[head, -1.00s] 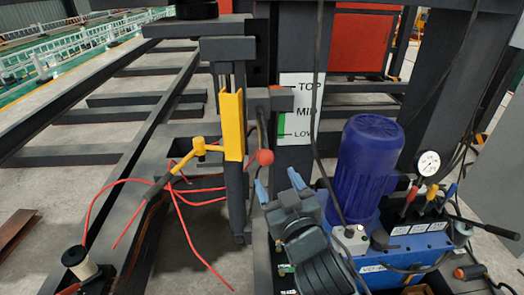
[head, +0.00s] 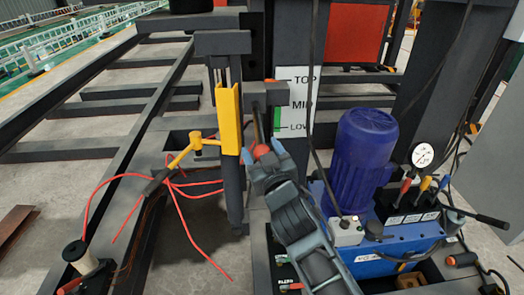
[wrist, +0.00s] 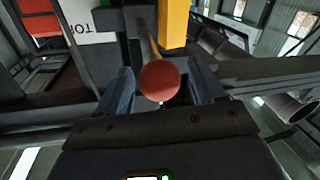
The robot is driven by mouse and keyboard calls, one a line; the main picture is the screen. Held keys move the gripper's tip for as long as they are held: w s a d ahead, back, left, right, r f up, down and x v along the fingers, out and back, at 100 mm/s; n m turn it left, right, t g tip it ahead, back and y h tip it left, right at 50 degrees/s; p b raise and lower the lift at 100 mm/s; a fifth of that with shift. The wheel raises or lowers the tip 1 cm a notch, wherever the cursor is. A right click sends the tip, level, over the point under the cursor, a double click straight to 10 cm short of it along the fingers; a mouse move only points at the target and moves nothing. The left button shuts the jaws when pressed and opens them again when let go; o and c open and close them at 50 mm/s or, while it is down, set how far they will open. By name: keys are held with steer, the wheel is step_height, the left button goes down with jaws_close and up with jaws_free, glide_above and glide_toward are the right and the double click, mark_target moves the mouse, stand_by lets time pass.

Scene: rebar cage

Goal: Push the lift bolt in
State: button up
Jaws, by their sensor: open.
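The lift bolt shows as a red ball knob (head: 261,151) on a dark housing (head: 266,95) beside a yellow channel (head: 229,118) on the upright post. In the wrist view the red knob (wrist: 159,81) sits between my two blue-grey fingers, a little left of the middle of the gap. My gripper (head: 262,154) is open around the knob, with space visible on both sides in the wrist view.
A TOP/MID/LOW scale plate (head: 294,100) stands behind the post. A blue pump motor (head: 364,160) with a gauge (head: 422,155) is close on the right. A yellow lever (head: 197,145) and red cables (head: 175,200) lie left. A dark cable hangs near the plate.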

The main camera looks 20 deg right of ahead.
mark_target(260, 137)
steer(key=shift+c, duration=0.2)
jaws_close()
steer(key=w, duration=0.1)
steer(key=w+d, duration=0.1)
steer(key=w, duration=0.2)
steer(key=shift+w+d, duration=0.25)
steer(key=shift+w, duration=0.05)
steer(key=shift+o, duration=0.2)
jaws_free()
steer(key=s+b, duration=0.1)
steer(key=s, duration=0.6)
steer(key=shift+s+a+b, duration=0.35)
steer(key=shift+a+b, duration=0.05)
steer(key=shift+a, duration=0.05)
